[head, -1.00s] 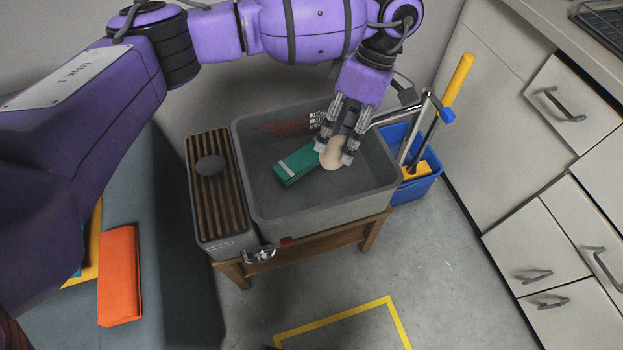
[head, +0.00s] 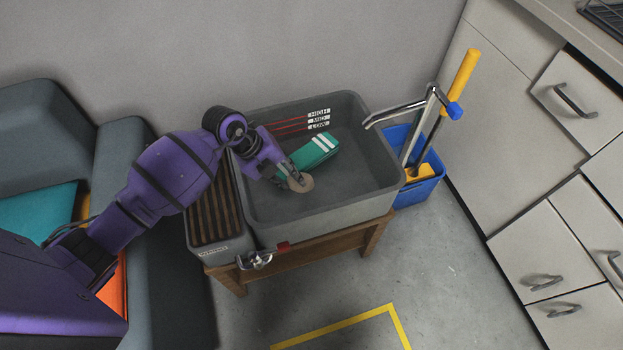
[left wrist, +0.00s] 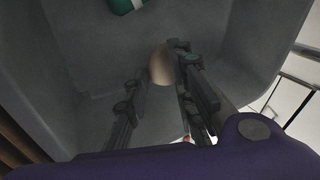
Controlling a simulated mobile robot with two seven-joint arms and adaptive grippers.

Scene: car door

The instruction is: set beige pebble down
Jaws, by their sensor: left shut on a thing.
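The beige pebble (head: 301,183) is a round, smooth stone inside the grey tub (head: 352,199), at its left front part. My left gripper (head: 290,180) reaches down into the tub from the left and is shut on the pebble. In the left wrist view the pebble (left wrist: 161,66) shows at the fingertips (left wrist: 155,80), against the grey tub. I cannot tell whether the pebble touches the tub floor. My right gripper is not in view.
A green box (head: 318,150) with white stripes lies in the tub just behind the pebble. A slatted rack (head: 207,215) adjoins the tub's left side. A tap (head: 400,110) and a blue bucket (head: 420,189) stand at the right. The tub floor's right part is clear.

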